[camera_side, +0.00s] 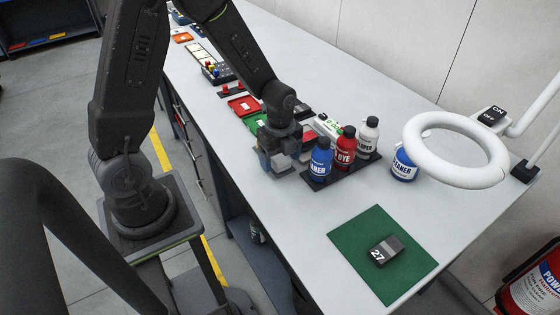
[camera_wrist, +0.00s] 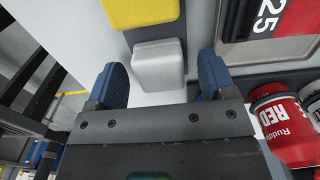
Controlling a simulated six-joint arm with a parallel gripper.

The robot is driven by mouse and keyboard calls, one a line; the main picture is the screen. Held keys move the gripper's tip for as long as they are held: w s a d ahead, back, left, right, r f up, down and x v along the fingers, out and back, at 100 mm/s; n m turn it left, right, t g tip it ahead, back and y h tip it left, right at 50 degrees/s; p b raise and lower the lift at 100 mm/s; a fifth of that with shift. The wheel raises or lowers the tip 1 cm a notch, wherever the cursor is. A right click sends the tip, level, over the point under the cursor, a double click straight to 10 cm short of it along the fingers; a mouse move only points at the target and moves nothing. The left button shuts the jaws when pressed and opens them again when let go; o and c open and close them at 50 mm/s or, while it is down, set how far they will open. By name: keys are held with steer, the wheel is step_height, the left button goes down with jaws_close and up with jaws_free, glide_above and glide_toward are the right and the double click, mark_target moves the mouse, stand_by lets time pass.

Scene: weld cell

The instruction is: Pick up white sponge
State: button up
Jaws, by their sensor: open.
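The white sponge (camera_wrist: 158,64) is a pale block with rounded corners on the bench in the wrist view. It lies ahead of and between the two blue fingertips of my gripper (camera_wrist: 164,78). The gripper is open, and no contact with the sponge shows. In the side view my gripper (camera_side: 282,165) is low over the bench, left of the bottles. I cannot make out the sponge there.
A rack with a blue bottle (camera_side: 320,160), a red dye bottle (camera_side: 345,148) and a white bottle (camera_side: 368,136) stands close right of my gripper. A green mat (camera_side: 350,236) carries a dark block (camera_side: 386,250). A white ring lamp (camera_side: 455,178) overhangs the right side.

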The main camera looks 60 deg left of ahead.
steer(key=shift+f, duration=0.3)
steer(key=shift+c, duration=0.3)
steer(key=c, duration=0.9)
steer(key=shift+r, duration=0.5)
steer(key=r, duration=0.2)
steer(key=a+r, duration=0.1)
steer(key=r, duration=0.1)
steer(key=shift+s, duration=0.25)
steer(key=s+a+r, duration=0.2)
steer(key=a, duration=0.1)
steer(key=s+a+r, duration=0.2)
steer(key=a, duration=0.1)
steer(key=s+a+r, duration=0.1)
steer(key=a+r, duration=0.1)
steer(key=shift+s+a, duration=0.4)
